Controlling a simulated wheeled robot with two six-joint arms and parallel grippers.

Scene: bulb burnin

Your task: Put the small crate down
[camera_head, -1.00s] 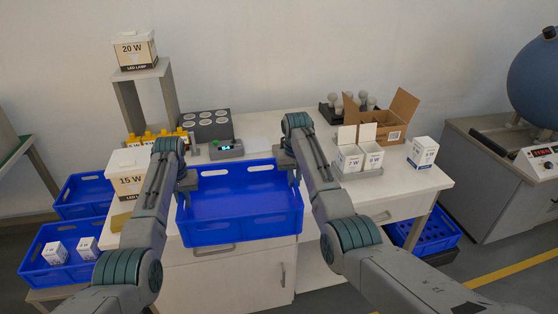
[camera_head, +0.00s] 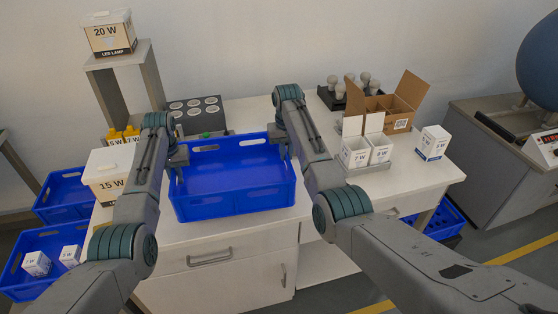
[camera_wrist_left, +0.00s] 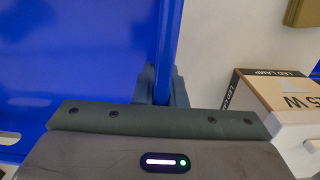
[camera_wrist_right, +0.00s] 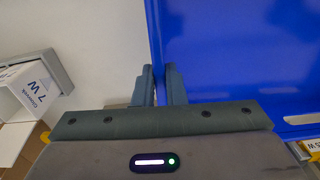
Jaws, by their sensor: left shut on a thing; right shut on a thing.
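The small crate (camera_head: 230,205) is blue, empty and upright, held between my two grippers at the front of the white workbench. Its underside is hidden, so I cannot tell whether it touches the bench top. My left gripper (camera_head: 177,160) is shut on its left wall, which also shows between the fingers in the left wrist view (camera_wrist_left: 164,80). My right gripper (camera_head: 283,147) is shut on its right wall, seen in the right wrist view (camera_wrist_right: 158,70).
A 15 W lamp box (camera_head: 110,172) stands close left of the crate. Open white cartons (camera_head: 367,150) and a cardboard box (camera_head: 388,105) are to the right. A grey holder with round sockets (camera_head: 196,112) is behind.

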